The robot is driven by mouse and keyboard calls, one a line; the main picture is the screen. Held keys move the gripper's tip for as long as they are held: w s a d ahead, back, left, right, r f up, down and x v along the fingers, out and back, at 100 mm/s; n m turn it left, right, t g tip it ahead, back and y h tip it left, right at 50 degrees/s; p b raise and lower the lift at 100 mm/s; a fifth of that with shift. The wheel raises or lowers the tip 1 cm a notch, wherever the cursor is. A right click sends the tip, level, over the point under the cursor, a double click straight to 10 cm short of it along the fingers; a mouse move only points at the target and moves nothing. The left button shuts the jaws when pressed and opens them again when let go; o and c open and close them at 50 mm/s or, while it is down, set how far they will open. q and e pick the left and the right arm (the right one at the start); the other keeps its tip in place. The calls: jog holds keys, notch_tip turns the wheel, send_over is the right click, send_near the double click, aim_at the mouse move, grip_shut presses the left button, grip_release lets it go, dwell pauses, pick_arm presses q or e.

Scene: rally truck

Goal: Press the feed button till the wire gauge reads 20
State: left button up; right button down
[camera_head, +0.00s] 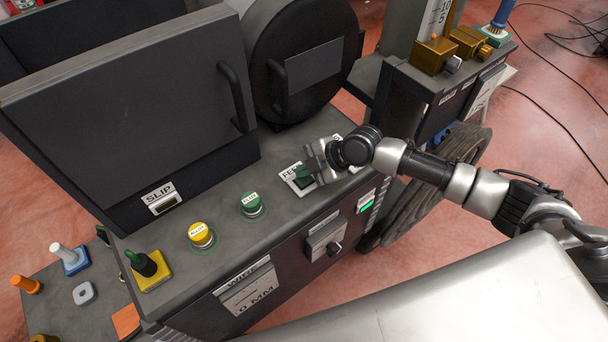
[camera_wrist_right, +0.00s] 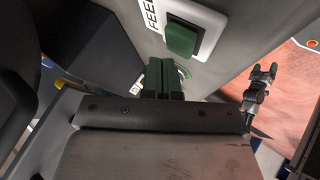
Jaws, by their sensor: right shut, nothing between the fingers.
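The feed button (camera_head: 302,182) is a green rocker on a white plate lettered "FEE…", on top of the dark machine. The right wrist view shows the green button (camera_wrist_right: 181,40) clear of the fingers. My right gripper (camera_head: 318,165) is shut and empty, beside the button and partly covering its plate in the head view. Its closed dark green fingers (camera_wrist_right: 163,80) sit just below the button in the wrist view. The wire gauge (camera_head: 247,290) on the front face is headed "WIRE" and seems to read 0 MM. My left gripper (camera_wrist_right: 262,78) appears open, away over the floor.
A green button (camera_head: 251,203), a yellow button (camera_head: 200,234) and a dark knob on a yellow base (camera_head: 149,270) line the machine top. A dark cabinet with a handle (camera_head: 235,95) and a round drum (camera_head: 300,65) stand behind. A side bench (camera_head: 440,75) stands at right.

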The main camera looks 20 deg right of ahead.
aim_at(305, 180)
jog(key=shift+r, duration=0.25)
jog(key=shift+r+p, duration=1.7)
jog(key=shift+r, duration=0.8)
